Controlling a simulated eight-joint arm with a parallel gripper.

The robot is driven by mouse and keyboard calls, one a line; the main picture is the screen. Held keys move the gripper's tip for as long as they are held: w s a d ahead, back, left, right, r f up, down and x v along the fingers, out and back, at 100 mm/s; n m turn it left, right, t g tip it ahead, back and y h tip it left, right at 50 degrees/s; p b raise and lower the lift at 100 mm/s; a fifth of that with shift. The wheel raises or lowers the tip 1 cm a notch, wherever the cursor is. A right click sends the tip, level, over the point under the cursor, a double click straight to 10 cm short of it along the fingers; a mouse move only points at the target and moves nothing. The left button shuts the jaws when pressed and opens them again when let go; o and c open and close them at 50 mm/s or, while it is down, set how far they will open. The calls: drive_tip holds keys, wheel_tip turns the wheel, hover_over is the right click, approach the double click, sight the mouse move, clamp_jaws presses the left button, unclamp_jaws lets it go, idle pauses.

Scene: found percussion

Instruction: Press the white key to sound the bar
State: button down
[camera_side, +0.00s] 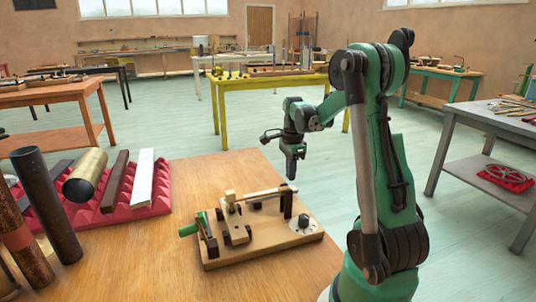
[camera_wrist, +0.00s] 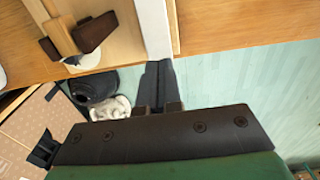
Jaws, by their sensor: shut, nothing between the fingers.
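A wooden board (camera_side: 262,250) with a lever mechanism lies on the table. It carries a green handle (camera_side: 188,230), a pale hammer-like block (camera_side: 231,198), dark posts (camera_side: 286,203) and a white disc (camera_side: 303,221) with a dark centre. I cannot tell for sure which part is the white key. A white bar (camera_side: 141,182) lies on red ridged foam at the left. My gripper (camera_side: 291,177) points down, shut and empty, by the board's far right side. In the wrist view its fingers (camera_wrist: 158,75) meet a pale strip (camera_wrist: 155,30) in the picture; contact cannot be told.
Red ridged foam (camera_side: 95,218) also bears a brass tube (camera_side: 86,175) and a dark brown bar (camera_side: 115,182). Dark and rusty pipes (camera_side: 45,203) stand at the near left. The table between foam and board is clear. Other workbenches stand well behind.

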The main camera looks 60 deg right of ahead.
sight(292, 187)
drive_tip(key=shift+f, duration=1.35)
drive_tip(key=shift+s+d+f+t+y, duration=0.2)
drive_tip(key=shift+f+t+y, duration=0.1)
drive_tip(key=shift+f+y, duration=0.15)
drive_tip(key=shift+f, duration=0.3)
drive_tip(key=shift+w, duration=0.1)
drive_tip(key=shift+r, duration=0.9)
wheel_tip(292, 187, up, 14)
